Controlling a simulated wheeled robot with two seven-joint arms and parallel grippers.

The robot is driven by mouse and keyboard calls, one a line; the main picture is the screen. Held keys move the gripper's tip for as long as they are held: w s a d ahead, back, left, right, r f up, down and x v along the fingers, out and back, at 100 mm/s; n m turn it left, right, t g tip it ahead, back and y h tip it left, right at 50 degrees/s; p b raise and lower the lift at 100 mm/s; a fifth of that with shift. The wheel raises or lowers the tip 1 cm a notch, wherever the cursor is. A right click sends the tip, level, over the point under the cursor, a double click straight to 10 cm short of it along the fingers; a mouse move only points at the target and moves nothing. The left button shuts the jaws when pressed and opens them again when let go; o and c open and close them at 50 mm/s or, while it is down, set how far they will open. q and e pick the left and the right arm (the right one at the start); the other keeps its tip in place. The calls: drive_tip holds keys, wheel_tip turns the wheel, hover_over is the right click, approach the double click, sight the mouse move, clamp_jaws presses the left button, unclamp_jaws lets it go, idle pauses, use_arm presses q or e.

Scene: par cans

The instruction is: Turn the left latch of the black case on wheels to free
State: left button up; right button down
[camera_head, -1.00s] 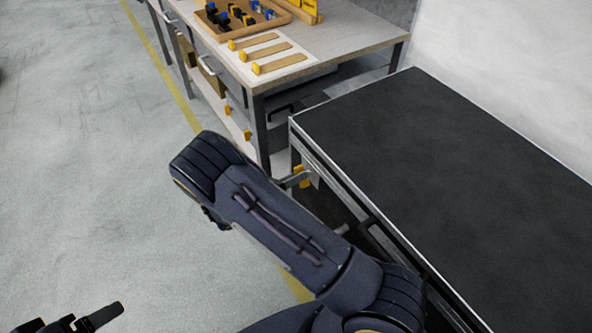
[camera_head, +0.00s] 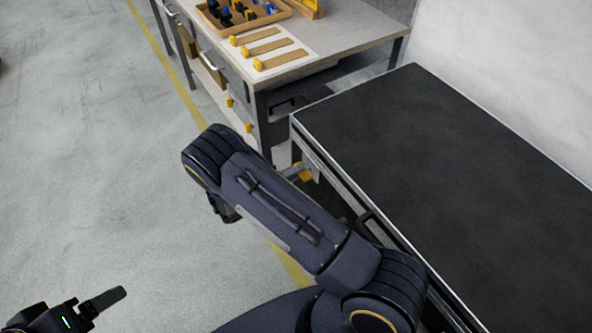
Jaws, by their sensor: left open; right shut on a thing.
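The black case (camera_head: 450,170) has a dark flat top with pale metal edges and fills the right side. On its front side, near the far left corner, a grey and yellow fitting (camera_head: 303,172) shows, partly covered by my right arm. It may be the left latch; its turn position cannot be read. My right arm (camera_head: 280,210) crosses in front of the case, and its gripper is hidden behind the arm. My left gripper (camera_head: 100,303) is at the bottom left, low over the floor, apart from the case. It is open and empty, with one dark finger clear to see.
A workbench (camera_head: 345,45) stands beyond the case, with a wooden tray (camera_head: 283,13) of small parts and yellow-tipped wooden strips (camera_head: 280,60) on it. A white wall (camera_head: 510,60) runs behind the case. The floor (camera_head: 90,150) at left is free, crossed by a yellow line (camera_head: 165,55).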

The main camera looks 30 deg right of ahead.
drive_tip(key=shift+n, duration=0.6)
drive_tip(key=c, duration=1.4)
unclamp_jaws()
drive_tip(key=a, duration=0.7)
drive_tip(key=shift+s+a+b, duration=0.3)
drive_tip(key=shift+a, duration=0.1)
